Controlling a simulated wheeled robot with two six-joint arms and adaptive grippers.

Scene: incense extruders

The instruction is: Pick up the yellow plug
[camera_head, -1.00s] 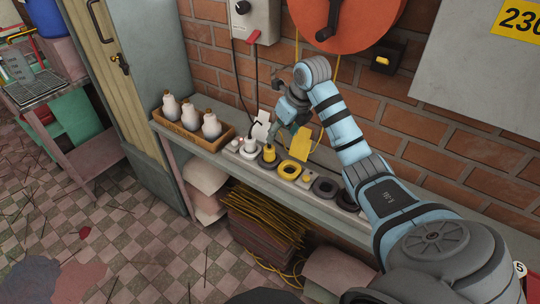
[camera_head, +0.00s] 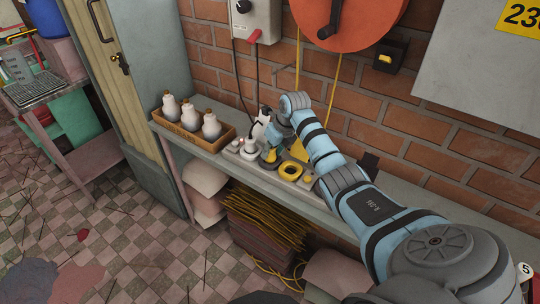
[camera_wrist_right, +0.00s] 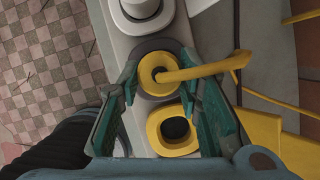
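The yellow plug (camera_head: 269,156) stands upright on the narrow grey shelf, mostly hidden by my right gripper in the head view. In the right wrist view the yellow plug (camera_wrist_right: 148,66) has a round top, and a yellow strip runs from it to the right. My right gripper (camera_head: 270,146) is over it, fingers pointing down. In the wrist view the gripper's (camera_wrist_right: 158,80) two green fingers are apart, one on each side of the plug, with gaps visible. My left gripper is not in view.
A yellow ring-shaped socket (camera_wrist_right: 153,133) sits beside the plug, and a white plug (camera_wrist_right: 140,8) stands on its other side. A wooden tray (camera_head: 187,134) with white bottles is to the left. The brick wall (camera_head: 351,104) rises behind the shelf.

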